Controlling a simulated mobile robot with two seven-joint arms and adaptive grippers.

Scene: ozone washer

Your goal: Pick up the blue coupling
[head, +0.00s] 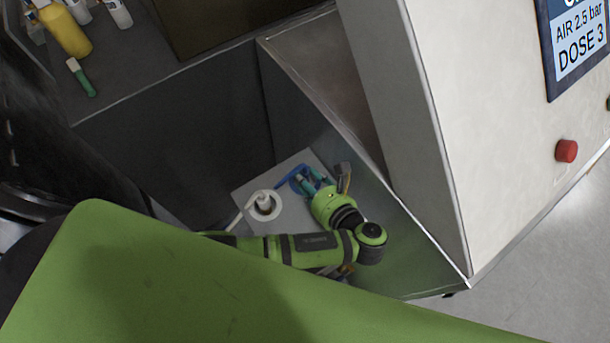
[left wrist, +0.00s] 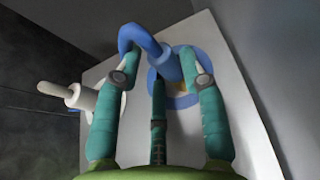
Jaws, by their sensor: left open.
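The blue coupling (left wrist: 150,44) shows in the left wrist view as a curved blue tube with a round blue flange under it. In the head view the blue coupling (head: 289,175) lies on a light grey board. My left gripper (left wrist: 166,76) has green-teal fingers spread open around the coupling. The tube passes between the fingertips, and I cannot tell whether any finger touches it. In the head view my left gripper (head: 310,182) is just right of the coupling and covers part of it. My right gripper is in neither view.
A white round fitting (head: 264,205) with a thin spout is left of the coupling on the board (head: 290,220). Dark walls enclose this recess. A white cabinet panel (head: 420,120) with a red button (head: 566,151) stands to the right. Bottles (head: 66,32) are at upper left.

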